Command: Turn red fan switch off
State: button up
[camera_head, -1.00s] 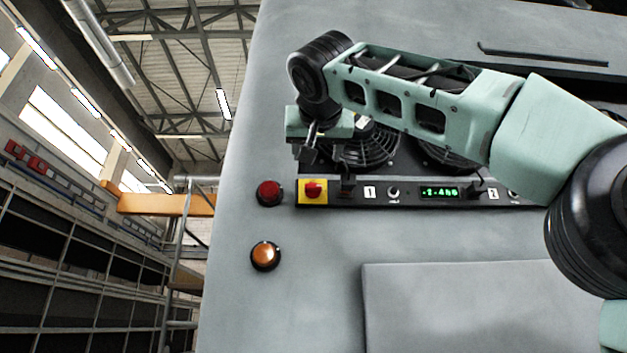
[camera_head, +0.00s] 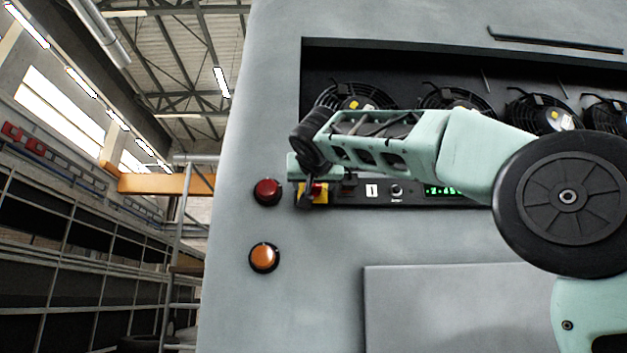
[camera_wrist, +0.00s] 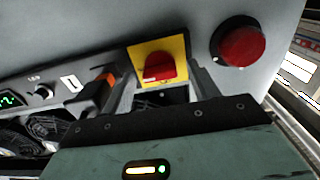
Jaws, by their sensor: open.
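The red rotary fan switch knob sits on a yellow plate at the left end of the black control strip. In the wrist view the red knob (camera_wrist: 158,67) and yellow plate (camera_wrist: 178,47) show clearly, ahead of my gripper (camera_wrist: 163,80). The gripper's dark fingers are open, one on each side of the knob, with no clear contact visible. In the head view my gripper (camera_head: 306,196) is in front of the yellow plate (camera_head: 318,199) and hides part of it and the knob.
A round red button (camera_head: 267,192) and an orange button (camera_head: 264,257) are left of the strip. A black switch with an orange part (camera_wrist: 105,80) is close beside my finger. A green display (camera_head: 440,191) is further right. Several fans (camera_head: 455,97) sit above in a recess.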

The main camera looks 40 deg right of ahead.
jog(key=c, duration=1)
jog(key=n+b, duration=0.1)
jog(key=n, duration=0.3)
jog(key=shift+n, duration=0.4)
jog(key=n, duration=0.4)
jog(key=shift+n+p, duration=0.75)
jog(key=shift+n, duration=3.85)
